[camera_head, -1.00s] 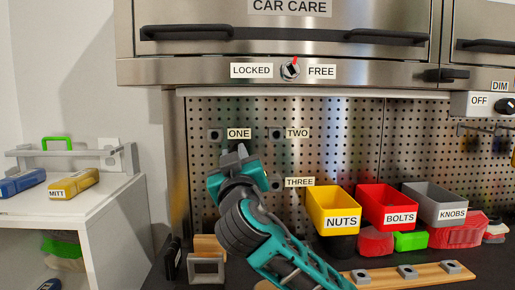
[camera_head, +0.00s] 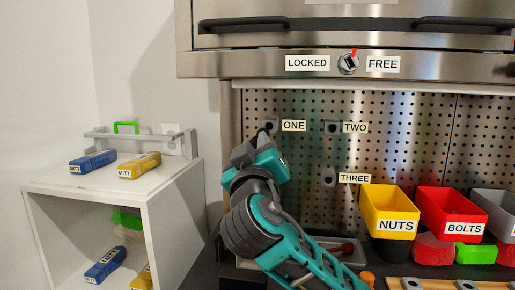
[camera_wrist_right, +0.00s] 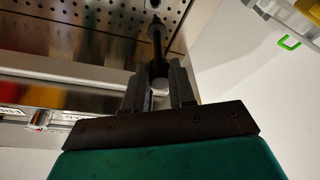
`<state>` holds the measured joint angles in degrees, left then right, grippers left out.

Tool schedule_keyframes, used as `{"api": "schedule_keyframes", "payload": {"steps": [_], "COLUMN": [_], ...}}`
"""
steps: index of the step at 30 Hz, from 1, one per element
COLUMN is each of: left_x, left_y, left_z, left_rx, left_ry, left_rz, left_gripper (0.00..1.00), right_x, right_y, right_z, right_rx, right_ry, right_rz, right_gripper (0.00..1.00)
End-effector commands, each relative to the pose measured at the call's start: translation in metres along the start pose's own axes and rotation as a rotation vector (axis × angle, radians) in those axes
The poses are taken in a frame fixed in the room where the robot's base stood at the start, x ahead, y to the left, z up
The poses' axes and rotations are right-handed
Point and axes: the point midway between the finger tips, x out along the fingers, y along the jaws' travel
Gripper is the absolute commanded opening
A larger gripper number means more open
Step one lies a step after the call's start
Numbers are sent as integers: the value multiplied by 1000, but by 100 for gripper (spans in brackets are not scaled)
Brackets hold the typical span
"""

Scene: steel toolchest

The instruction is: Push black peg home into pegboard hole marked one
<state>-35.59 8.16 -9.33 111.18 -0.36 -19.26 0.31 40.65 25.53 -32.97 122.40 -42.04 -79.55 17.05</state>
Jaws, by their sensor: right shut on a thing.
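My right gripper (camera_head: 258,145) is raised in front of the pegboard (camera_head: 300,112), just below and left of the label ONE (camera_head: 293,125). In the right wrist view the gripper (camera_wrist_right: 160,80) is shut on the black peg (camera_wrist_right: 157,38). The peg sticks out past the fingertips toward the board. Its far end meets or nearly meets the grey socket block (camera_wrist_right: 152,4) at the picture's top edge; I cannot tell how deep it sits. In the head view socket one (camera_head: 270,122) is partly covered by my gripper. My left gripper is not in view.
Sockets two (camera_head: 332,127) and three (camera_head: 328,176) are to the right. The yellow NUTS bin (camera_head: 388,205) and red BOLTS bin (camera_head: 445,208) stand lower right. A steel cabinet (camera_head: 270,65) hangs above. A white shelf (camera_head: 165,190) with mitts is at left.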

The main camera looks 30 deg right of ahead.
Motion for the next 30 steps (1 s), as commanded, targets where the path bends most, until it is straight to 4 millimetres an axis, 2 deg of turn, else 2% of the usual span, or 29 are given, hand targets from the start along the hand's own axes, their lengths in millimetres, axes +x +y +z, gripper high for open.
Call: {"api": "schedule_keyframes", "payload": {"steps": [18, 30], "left_x": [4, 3], "left_y": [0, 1], "left_z": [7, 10], "left_rx": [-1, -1], "left_ry": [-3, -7], "left_rz": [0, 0], "left_gripper": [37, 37], "right_x": [48, 56], "right_y": [1, 1], "right_z": [14, 16], "right_rx": [2, 2], "right_ry": [3, 4], "right_rz": [2, 1], "right_gripper": [0, 0]}}
